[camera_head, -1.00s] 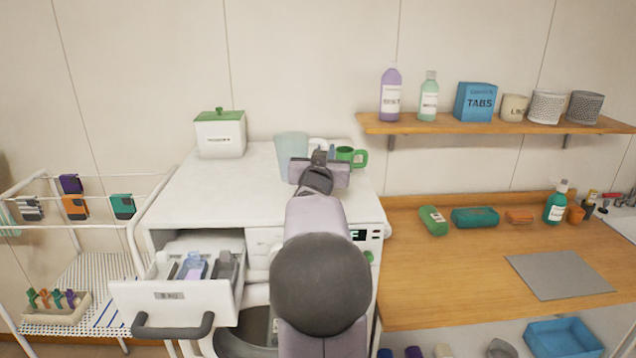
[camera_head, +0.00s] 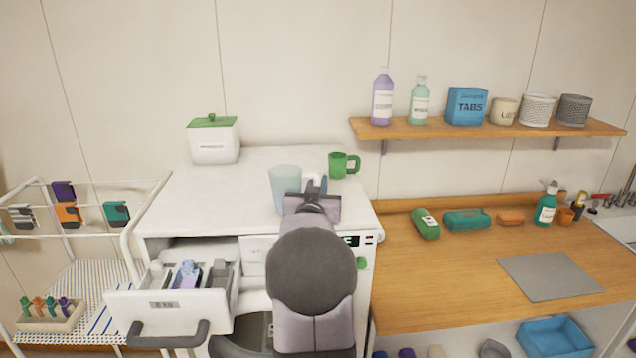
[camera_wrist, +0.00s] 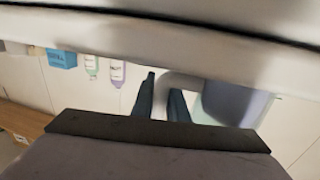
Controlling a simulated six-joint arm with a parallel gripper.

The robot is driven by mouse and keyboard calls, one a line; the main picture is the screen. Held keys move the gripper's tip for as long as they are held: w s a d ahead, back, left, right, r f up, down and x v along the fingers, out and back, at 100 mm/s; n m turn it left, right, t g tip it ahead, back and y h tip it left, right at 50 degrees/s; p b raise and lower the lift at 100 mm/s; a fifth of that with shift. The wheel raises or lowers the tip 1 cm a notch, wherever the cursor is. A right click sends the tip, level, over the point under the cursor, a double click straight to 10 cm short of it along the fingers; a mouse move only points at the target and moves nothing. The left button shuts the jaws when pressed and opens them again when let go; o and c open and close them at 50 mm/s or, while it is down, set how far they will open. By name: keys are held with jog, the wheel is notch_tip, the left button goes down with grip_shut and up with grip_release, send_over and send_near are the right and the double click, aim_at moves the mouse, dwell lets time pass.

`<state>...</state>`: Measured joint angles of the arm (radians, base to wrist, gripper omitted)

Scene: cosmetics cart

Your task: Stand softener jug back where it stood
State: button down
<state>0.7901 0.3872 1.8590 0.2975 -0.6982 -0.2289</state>
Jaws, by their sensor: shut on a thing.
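The softener jug (camera_head: 285,188) is a tall, pale blue translucent vessel with a light handle (camera_head: 313,184). It looks upright over the front part of the white washer top (camera_head: 215,195). My gripper (camera_head: 314,190) is to its right, shut on the handle. In the wrist view, which is upside down, my gripper's two dark fingers (camera_wrist: 161,104) lie either side of the pale handle (camera_wrist: 172,86), with the bluish jug body (camera_wrist: 232,101) beside it. I cannot tell whether the jug's base touches the washer top.
A green mug (camera_head: 338,166) stands behind and right of the jug. A white box with a green lid (camera_head: 213,142) stands at the back left. The washer's detergent drawer (camera_head: 168,304) is pulled out, with blue-purple stuff inside. The washer top's left and middle are clear.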

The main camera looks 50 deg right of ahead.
aim_at(296, 190)
jog(key=shift+f, duration=0.15)
jog(key=c, duration=1.7)
grip_release()
jog(key=shift+c, duration=0.2)
jog(key=shift+r, duration=0.25)
jog(key=shift+s+a+f, duration=0.15)
jog(key=shift+a+f, duration=0.05)
jog(key=shift+a, duration=0.05)
jog(key=b+v, duration=0.4)
jog(key=v, duration=0.7)
jog(key=shift+s+a+b, duration=0.2)
jog(key=shift+b, duration=0.15)
jog(key=shift+r, duration=0.1)
